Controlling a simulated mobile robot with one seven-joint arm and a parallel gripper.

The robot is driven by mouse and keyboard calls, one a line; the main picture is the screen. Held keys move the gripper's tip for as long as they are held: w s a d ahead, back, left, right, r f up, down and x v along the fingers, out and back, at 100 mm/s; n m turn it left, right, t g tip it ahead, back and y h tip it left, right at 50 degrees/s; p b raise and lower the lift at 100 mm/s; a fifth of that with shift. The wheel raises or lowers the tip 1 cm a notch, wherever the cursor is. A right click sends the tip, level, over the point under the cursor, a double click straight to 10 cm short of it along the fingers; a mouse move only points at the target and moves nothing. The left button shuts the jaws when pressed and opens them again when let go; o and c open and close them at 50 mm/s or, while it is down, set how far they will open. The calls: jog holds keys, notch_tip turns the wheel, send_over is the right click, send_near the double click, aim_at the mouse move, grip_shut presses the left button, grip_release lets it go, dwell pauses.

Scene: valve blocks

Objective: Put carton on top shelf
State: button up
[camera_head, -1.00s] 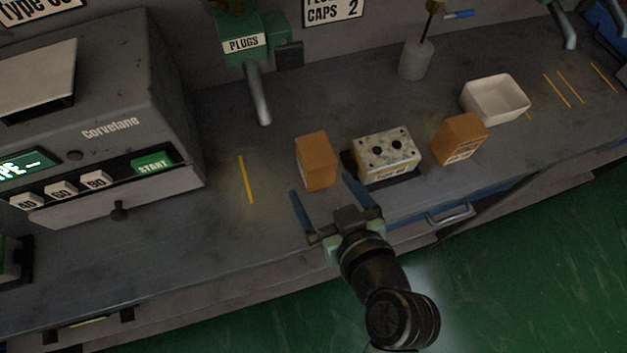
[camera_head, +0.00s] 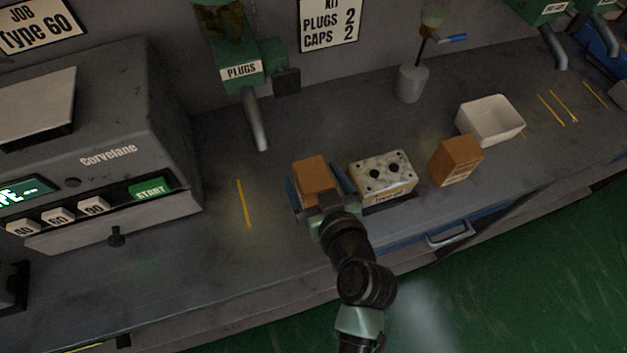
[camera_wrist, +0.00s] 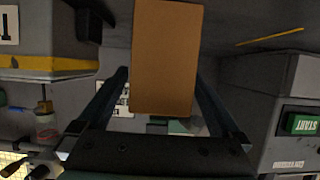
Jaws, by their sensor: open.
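A plain brown carton (camera_head: 314,172) stands on the grey bench, left of the speckled valve block. My gripper (camera_head: 318,181) is open around this carton, with one blue finger on each side of it. No shelf can be made out in these views.
The valve block (camera_head: 384,173) sits close to the right of my gripper. A white bin (camera_head: 491,119) stands beyond the second carton. The green plugs dispenser (camera_head: 241,72) has a spout behind the first carton. The Corvelane machine (camera_head: 108,130) stands left; bench between is clear.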

jog(key=shift+x, duration=1.6)
jog(key=shift+f, duration=0.1)
grip_shut()
